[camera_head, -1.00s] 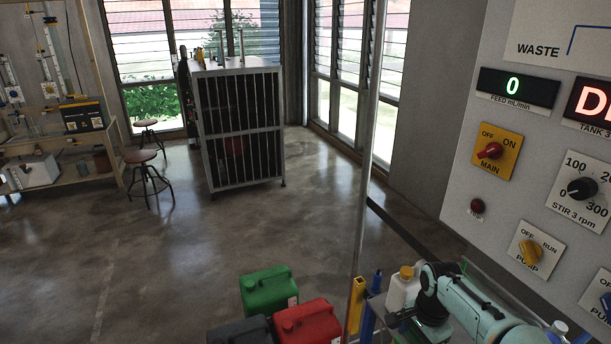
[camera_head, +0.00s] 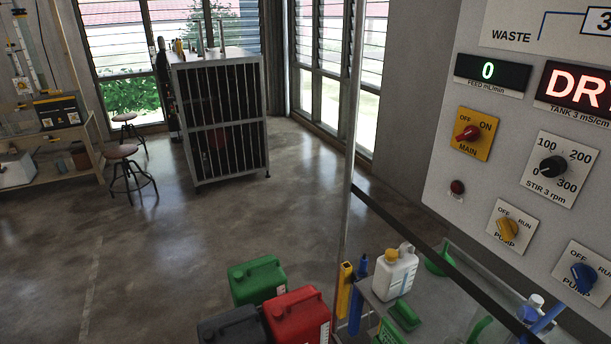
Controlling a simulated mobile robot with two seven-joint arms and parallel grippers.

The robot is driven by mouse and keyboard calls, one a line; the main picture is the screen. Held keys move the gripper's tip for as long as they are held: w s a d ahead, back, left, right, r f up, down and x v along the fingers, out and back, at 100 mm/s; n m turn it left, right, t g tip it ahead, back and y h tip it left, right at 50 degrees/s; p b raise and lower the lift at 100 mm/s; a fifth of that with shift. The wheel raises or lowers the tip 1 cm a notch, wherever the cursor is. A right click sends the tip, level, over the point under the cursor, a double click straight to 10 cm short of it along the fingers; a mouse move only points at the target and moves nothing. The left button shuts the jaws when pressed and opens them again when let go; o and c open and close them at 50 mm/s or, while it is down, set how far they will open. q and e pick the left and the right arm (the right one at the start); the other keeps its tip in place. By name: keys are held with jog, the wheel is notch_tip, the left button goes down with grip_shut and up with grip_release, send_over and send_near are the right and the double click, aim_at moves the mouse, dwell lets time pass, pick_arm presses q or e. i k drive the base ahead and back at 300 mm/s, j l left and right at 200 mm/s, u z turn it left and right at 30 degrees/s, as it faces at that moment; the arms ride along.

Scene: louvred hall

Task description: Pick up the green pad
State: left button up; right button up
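A small dark green block-like pad (camera_head: 405,316) lies on the grey bench surface, just in front of a white bottle with a yellow cap (camera_head: 396,272). Other green things are nearby: a bright green piece (camera_head: 390,334) at the bottom edge, cut off by the frame, a green curved item (camera_head: 438,262) behind the bottle, and a green piece (camera_head: 481,328) further right. I cannot tell for sure which of these is the pad. Neither of my grippers is in view.
Green (camera_head: 257,282), red (camera_head: 298,318) and dark grey (camera_head: 234,326) jerrycans stand left of the bench. A control panel (camera_head: 480,210) with knobs rises on the right. A thin upright post (camera_head: 348,190) and dark rail (camera_head: 440,255) border the bench.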

aim_at(404, 315)
jog(key=j+z, duration=0.15)
jog(key=z, duration=0.55)
